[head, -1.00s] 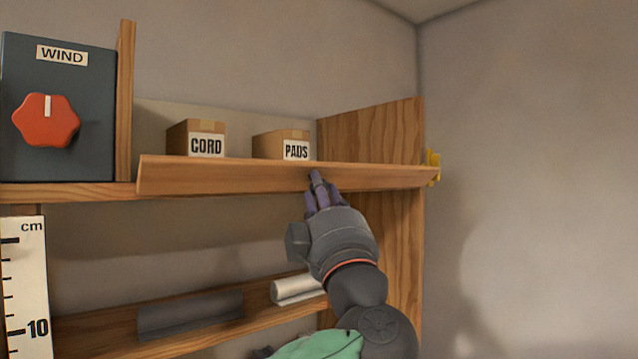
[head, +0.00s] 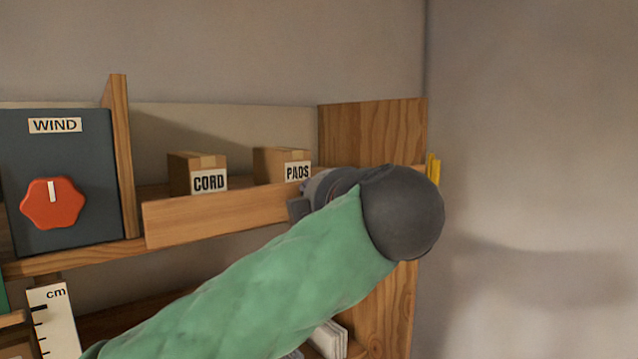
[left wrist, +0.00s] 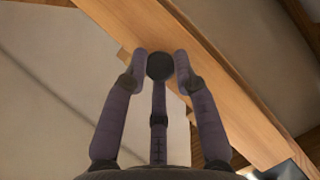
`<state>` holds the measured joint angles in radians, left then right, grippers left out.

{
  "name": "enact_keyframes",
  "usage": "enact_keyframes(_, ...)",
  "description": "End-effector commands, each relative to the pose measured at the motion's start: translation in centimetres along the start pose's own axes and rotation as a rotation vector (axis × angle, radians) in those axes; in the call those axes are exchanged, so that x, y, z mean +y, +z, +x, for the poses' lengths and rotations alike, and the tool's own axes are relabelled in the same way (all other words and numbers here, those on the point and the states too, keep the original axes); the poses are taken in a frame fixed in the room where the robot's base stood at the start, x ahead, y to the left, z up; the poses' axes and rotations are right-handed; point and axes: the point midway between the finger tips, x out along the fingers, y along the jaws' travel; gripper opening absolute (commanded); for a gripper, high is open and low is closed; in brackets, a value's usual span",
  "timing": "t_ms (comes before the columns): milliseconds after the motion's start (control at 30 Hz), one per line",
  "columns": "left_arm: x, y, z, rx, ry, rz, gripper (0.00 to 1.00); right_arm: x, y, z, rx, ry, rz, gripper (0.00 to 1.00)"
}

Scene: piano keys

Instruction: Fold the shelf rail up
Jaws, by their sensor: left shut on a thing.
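The shelf rail (head: 215,218) is a long wooden board along the shelf's front edge, below the CORD and PADS boxes. Its broad face shows and looks close to upright; the exact tilt is hard to tell. My left gripper (left wrist: 160,66) is shut on a dark round knob (left wrist: 159,67) at the rail, which runs diagonally through the left wrist view (left wrist: 235,95). In the head view my green-sleeved left arm hides the fingertips, the knob and the rail's right part. My right gripper is not in view.
The CORD box (head: 197,175) and PADS box (head: 282,165) stand on the shelf behind the rail. A blue-grey WIND box with a red knob (head: 52,203) is at the left. A yellow piece (head: 433,170) sits by the right side panel (head: 372,133). A cm scale (head: 54,318) is lower left.

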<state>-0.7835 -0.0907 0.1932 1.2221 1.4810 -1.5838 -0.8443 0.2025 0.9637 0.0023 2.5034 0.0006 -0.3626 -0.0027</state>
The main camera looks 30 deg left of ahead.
Motion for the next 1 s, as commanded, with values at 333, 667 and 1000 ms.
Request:
enact_keyframes(333,0.55,-0.49,0.28,-0.026,-0.059,-0.030,0.00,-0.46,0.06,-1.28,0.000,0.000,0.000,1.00)
enact_keyframes(667,0.50,-0.49,0.31,-0.028,-0.061,-0.032,0.00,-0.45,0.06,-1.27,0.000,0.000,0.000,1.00)
enact_keyframes(1000,0.42,-0.39,0.30,-0.028,-0.063,-0.030,0.52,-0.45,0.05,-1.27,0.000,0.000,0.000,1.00)
